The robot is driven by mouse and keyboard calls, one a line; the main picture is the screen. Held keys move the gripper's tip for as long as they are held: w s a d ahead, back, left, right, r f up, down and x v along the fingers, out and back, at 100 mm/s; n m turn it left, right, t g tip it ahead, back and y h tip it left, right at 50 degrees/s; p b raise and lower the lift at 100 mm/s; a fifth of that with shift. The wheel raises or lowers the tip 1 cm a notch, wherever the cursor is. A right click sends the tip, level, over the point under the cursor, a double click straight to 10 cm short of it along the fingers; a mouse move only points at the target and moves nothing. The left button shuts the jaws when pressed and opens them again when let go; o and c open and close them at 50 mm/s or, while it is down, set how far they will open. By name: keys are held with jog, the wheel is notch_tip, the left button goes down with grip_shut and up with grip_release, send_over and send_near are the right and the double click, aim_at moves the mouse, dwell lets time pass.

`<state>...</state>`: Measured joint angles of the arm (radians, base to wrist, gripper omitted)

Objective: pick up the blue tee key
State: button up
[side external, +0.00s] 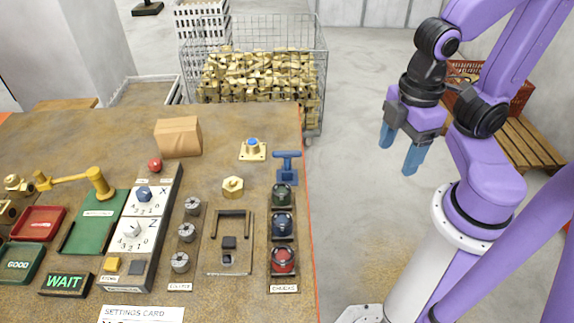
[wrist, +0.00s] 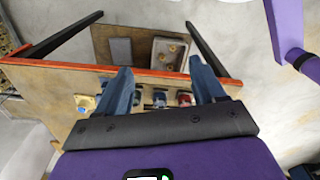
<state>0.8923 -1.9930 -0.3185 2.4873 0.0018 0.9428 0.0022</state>
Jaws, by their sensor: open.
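The blue tee key (side external: 287,156) stands upright near the right edge of the brown table in the side view, its crossbar on top and its foot just behind the row of chucks. My gripper (side external: 400,156) is open and empty, with two blue fingers pointing down. It hangs beyond the table's right edge, clear of the key and to its right in the side view. In the wrist view my gripper's fingers (wrist: 160,66) are spread apart, with the table edge behind them. I cannot pick out the key there; the left finger may hide it.
Green, blue and red chucks (side external: 283,223) line up in front of the key. A brass block with a blue top (side external: 252,150) stands to its left. A wire cage of brass parts (side external: 255,75) is behind the table.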

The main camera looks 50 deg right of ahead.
jog(key=a+r+m+y, duration=0.1)
jog(key=a+r+y, duration=0.15)
jog(key=a, duration=0.45)
jog(key=a+r+m+y, duration=0.1)
jog(key=a+r+y, duration=0.1)
jog(key=a+y, duration=0.3)
jog(key=m+t+h, duration=0.8)
jog(key=m+t, duration=0.3)
jog(key=t, duration=0.2)
send_over(290, 169)
jog(key=s, duration=0.6)
notch_tip(290, 169, down, 20)
jog(key=shift+x, duration=3.7)
